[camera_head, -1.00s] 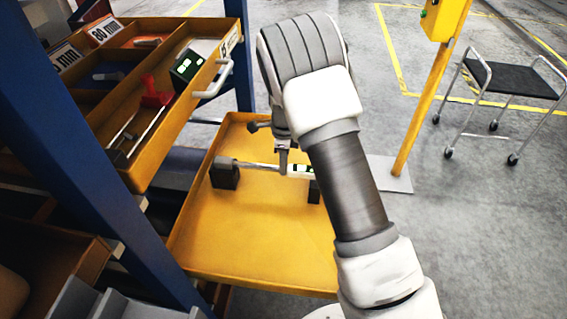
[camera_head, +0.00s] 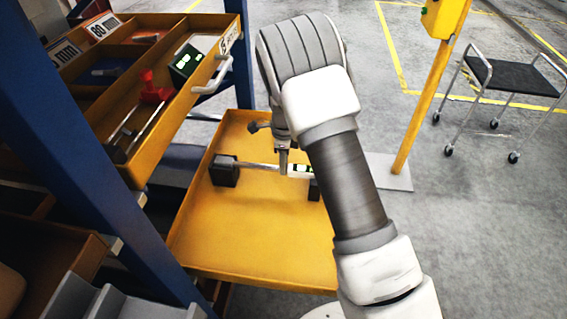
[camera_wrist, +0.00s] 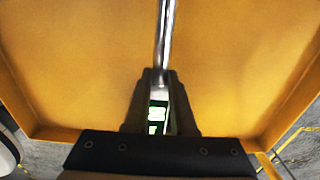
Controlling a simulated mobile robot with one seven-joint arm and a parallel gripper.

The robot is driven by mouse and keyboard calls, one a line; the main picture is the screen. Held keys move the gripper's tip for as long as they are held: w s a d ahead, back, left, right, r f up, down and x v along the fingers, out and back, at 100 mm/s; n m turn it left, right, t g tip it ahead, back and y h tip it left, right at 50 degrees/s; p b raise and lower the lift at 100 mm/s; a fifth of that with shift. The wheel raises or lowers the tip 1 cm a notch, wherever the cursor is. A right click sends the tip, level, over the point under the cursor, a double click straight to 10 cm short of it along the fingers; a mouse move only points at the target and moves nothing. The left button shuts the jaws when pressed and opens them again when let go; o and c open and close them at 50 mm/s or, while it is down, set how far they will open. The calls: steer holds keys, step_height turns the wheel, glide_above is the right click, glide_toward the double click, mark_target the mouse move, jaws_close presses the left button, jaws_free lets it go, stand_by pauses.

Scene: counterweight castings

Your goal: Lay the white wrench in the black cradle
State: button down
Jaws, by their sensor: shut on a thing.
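The wrench has a silver shaft and a white grip end with dark and green marks (camera_head: 301,169). My gripper (camera_head: 283,170) is shut on it over the yellow tray. In the wrist view the grip end (camera_wrist: 158,116) sits between the fingers of my gripper (camera_wrist: 160,100), and the shaft runs away up the picture. The black cradle shows as two dark blocks in the tray, the left one (camera_head: 224,171) in plain view and the right one (camera_head: 314,190) mostly behind my arm. The shaft's far end reaches the left block; I cannot tell whether it touches.
The yellow tray (camera_head: 215,246) has raised rims and a clear floor in front. An open drawer (camera_head: 148,160) with a grey handle (camera_head: 213,76) juts out above left, beside a blue rack post (camera_head: 95,180). A yellow post (camera_head: 420,110) and a trolley (camera_head: 515,75) stand right.

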steer(key=shift+f, duration=0.35)
steer(key=c, duration=0.7)
jaws_free()
steer(key=shift+c, duration=0.2)
steer(key=shift+o, duration=0.3)
steer(key=shift+f, duration=0.1)
steer(key=shift+r+p, duration=2.6)
steer(key=shift+r, duration=1)
